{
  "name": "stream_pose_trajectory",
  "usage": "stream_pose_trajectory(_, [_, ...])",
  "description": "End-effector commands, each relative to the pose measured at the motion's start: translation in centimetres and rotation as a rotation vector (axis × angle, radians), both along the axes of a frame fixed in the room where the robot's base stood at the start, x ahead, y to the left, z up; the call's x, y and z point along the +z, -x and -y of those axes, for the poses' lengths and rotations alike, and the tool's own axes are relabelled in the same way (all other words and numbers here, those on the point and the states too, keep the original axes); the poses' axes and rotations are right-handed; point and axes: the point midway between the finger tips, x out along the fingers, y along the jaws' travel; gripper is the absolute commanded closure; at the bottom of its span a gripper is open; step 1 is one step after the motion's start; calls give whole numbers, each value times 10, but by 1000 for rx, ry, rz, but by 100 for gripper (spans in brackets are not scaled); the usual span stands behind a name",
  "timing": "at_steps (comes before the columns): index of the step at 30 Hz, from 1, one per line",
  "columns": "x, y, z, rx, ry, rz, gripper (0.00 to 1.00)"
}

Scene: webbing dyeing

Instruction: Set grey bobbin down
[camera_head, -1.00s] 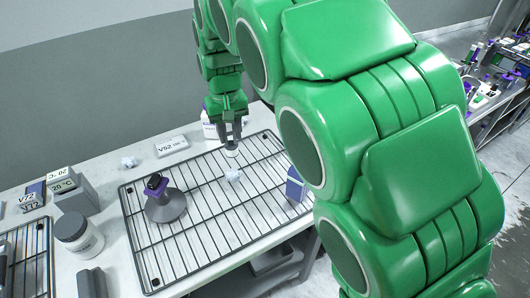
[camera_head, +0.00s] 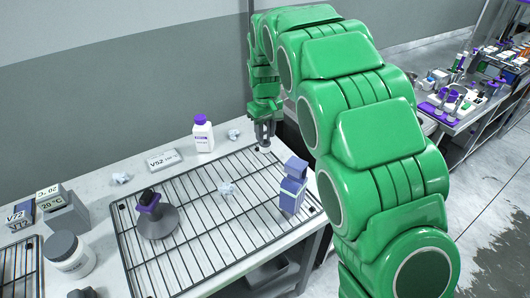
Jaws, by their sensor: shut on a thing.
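My gripper (camera_head: 265,136) points down over the far right part of the wire rack (camera_head: 190,268), near its back edge. It is shut on a small pale grey piece, the grey bobbin (camera_head: 265,149), whose lower end shows below the fingers. Most of the bobbin is hidden by the fingers. I cannot tell whether it touches the rack.
On the rack stand a grey cone with a purple and black top (camera_head: 158,222), a crumpled white piece (camera_head: 226,188) and blue boxes (camera_head: 292,188). Behind it are a white bottle (camera_head: 203,136) and a V52 label block (camera_head: 164,160). The rack's middle is mostly clear.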

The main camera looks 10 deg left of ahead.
Motion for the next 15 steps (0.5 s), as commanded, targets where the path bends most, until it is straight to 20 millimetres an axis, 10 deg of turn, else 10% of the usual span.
stream_pose_trajectory(15, [-58,1,0,0,1,-4,100])
